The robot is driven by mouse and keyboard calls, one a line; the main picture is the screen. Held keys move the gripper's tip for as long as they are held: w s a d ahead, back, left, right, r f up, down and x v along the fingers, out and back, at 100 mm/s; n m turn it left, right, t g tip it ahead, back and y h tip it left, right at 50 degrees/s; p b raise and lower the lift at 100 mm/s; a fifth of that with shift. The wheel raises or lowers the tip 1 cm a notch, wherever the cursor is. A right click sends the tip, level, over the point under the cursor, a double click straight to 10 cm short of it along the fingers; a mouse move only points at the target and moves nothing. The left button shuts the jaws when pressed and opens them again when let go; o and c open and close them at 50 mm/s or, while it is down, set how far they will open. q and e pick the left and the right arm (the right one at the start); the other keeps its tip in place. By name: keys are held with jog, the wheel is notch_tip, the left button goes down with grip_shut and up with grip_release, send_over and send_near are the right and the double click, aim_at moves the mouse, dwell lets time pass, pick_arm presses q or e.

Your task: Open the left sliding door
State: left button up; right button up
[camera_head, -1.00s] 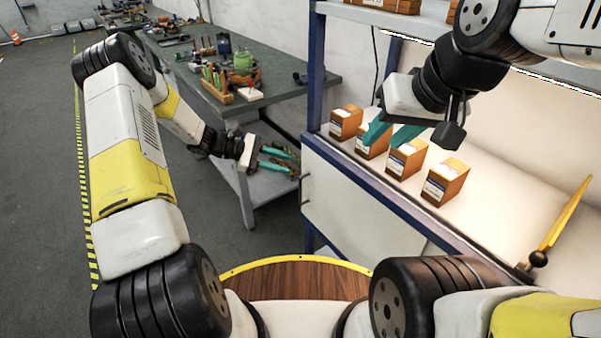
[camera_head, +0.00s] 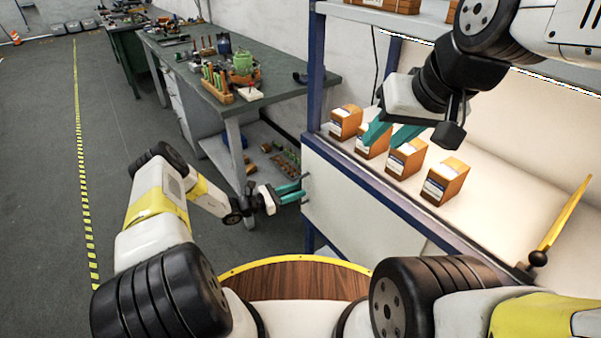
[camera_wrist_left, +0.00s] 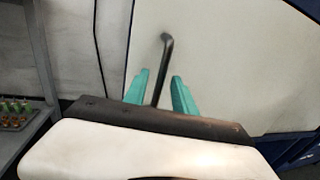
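The left sliding door (camera_head: 360,205) is a white panel below the bench's blue front edge; it also fills much of the left wrist view (camera_wrist_left: 235,65). Its thin dark handle (camera_wrist_left: 166,60) stands near the door's left side. In the head view the handle (camera_head: 306,180) is small and partly hidden. My left gripper (camera_head: 290,192) is at the handle. In the left wrist view its two teal fingers (camera_wrist_left: 160,92) are apart, with the handle between them and a gap visible on either side. My right gripper (camera_head: 390,134) is open and empty above the bench top.
Several orange boxes (camera_head: 441,182) stand in a row on the bench top, near my right gripper. A blue post (camera_head: 316,75) rises at the bench's left end. A green-topped workbench (camera_head: 275,85) with tools stands further left. The floor at left is clear.

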pick_arm(q)
jog(key=shift+x, duration=1)
grip_shut()
dwell(0.7)
